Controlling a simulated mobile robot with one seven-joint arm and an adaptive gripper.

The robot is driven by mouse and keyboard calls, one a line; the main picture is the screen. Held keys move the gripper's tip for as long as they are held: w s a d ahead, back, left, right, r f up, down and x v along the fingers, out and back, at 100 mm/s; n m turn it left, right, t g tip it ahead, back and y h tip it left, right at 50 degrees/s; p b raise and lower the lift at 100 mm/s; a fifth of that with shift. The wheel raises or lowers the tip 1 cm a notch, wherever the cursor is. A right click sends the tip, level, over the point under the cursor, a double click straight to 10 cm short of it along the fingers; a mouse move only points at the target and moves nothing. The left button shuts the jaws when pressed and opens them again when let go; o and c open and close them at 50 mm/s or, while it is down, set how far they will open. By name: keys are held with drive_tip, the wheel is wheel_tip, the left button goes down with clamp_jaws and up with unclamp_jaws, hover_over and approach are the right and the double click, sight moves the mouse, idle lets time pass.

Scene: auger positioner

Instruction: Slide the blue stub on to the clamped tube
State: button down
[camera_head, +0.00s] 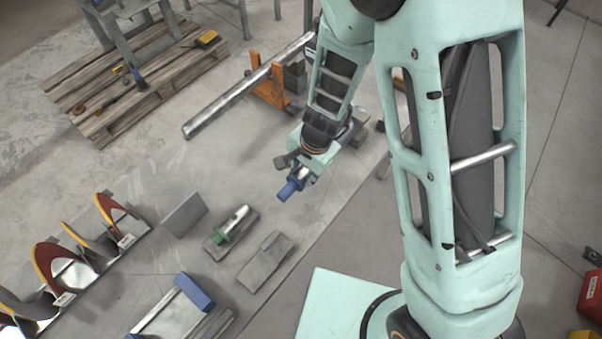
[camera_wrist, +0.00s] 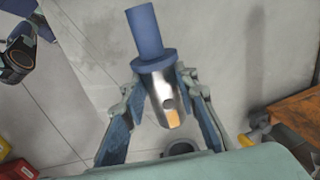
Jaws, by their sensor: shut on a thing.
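The blue stub (camera_head: 290,189) is in my gripper (camera_head: 297,170), its blue end pointing down and left in the head view. In the wrist view the stub shows a blue shaft (camera_wrist: 147,33), a blue collar and a bare metal sleeve with a hole. My gripper (camera_wrist: 160,84) is shut on it, one finger on each side of the sleeve. The clamped tube (camera_head: 230,102) is a long metal tube held in an orange clamp (camera_head: 270,88), up and left of my gripper and apart from the stub. The tube's far part is partly hidden behind my arm.
A green-collared metal stub (camera_head: 229,232) lies on a grey rest, with an empty grey rest (camera_head: 266,262) beside it. Auger flights (camera_head: 62,266) stand at the left. A wooden pallet (camera_head: 135,85) with tools is behind. The floor between the tube and rests is clear.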

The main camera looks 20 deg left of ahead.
drive_tip(key=shift+w+d+r, duration=0.1)
drive_tip(key=shift+w+d, duration=0.25)
drive_tip(key=shift+w, duration=0.5)
drive_tip(key=shift+w+d+f, duration=0.1)
drive_tip(key=shift+w+d, duration=0.2)
drive_tip(key=shift+w, duration=0.5)
drive_tip(key=shift+w+d+r, duration=0.1)
drive_tip(key=shift+w+d, duration=0.25)
drive_tip(key=shift+w, duration=0.5)
drive_tip(key=shift+w+d, duration=0.45)
drive_tip(key=shift+w, duration=0.65)
drive_tip(key=shift+w+d, duration=0.5)
drive_tip(key=shift+w, duration=0.6)
drive_tip(key=shift+w+d, duration=0.45)
drive_tip(key=shift+w, duration=0.65)
drive_tip(key=c, duration=1.5)
unclamp_jaws()
drive_tip(key=shift+w, duration=0.1)
drive_tip(key=shift+o, duration=0.2)
drive_tip(key=shift+d, duration=0.1)
wheel_tip(320, 180, up, 12)
drive_tip(key=s+d, duration=0.1)
drive_tip(key=shift+s+d, duration=0.2)
drive_tip(key=shift+d, duration=0.2)
drive_tip(key=shift+c, duration=0.4)
